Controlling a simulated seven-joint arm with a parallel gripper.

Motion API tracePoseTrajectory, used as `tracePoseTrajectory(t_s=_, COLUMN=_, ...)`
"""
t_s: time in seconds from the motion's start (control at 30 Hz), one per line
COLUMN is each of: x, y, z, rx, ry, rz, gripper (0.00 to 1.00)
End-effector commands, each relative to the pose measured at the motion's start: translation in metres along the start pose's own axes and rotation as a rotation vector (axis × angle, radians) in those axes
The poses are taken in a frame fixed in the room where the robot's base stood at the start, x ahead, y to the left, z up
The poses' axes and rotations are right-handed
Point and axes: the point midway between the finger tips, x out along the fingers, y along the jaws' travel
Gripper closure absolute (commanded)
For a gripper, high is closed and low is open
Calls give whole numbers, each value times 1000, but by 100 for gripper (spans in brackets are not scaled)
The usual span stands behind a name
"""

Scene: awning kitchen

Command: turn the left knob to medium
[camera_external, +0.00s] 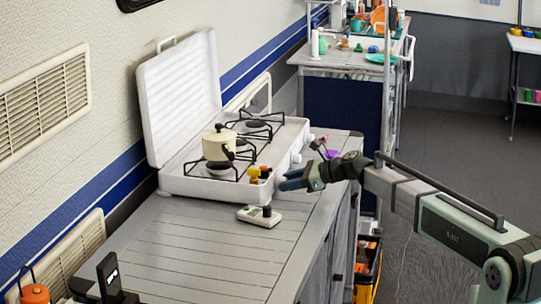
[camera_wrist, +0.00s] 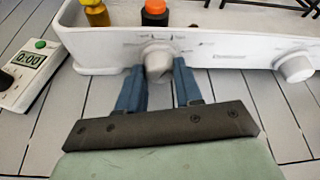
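The white gas stove (camera_external: 220,186) stands on the counter with its lid raised. Its left knob (camera_wrist: 157,58) is on the front panel, with dial marks around it. In the wrist view my gripper (camera_wrist: 160,68) has its two blue fingers on either side of this knob, with narrow gaps seemingly left beside it. The exact knob setting is too small to read. The right knob (camera_wrist: 294,66) stands clear of the gripper.
Yellow and orange-capped bottles (camera_wrist: 154,13) stand behind the front panel. A timer with a green button (camera_wrist: 27,72) lies on the counter to the left. The plank counter (camera_external: 200,245) is clear toward the front.

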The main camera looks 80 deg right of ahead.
Motion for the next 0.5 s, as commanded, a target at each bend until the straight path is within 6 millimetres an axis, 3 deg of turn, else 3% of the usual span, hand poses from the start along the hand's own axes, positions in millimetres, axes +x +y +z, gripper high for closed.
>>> tracePoseTrajectory(t_s=0.27, x=0, y=0, z=0, rx=0, ry=0, rz=0, gripper=41)
tracePoseTrajectory(t_s=0.5, x=-1, y=0, z=0, rx=0, ry=0, rz=0, gripper=41)
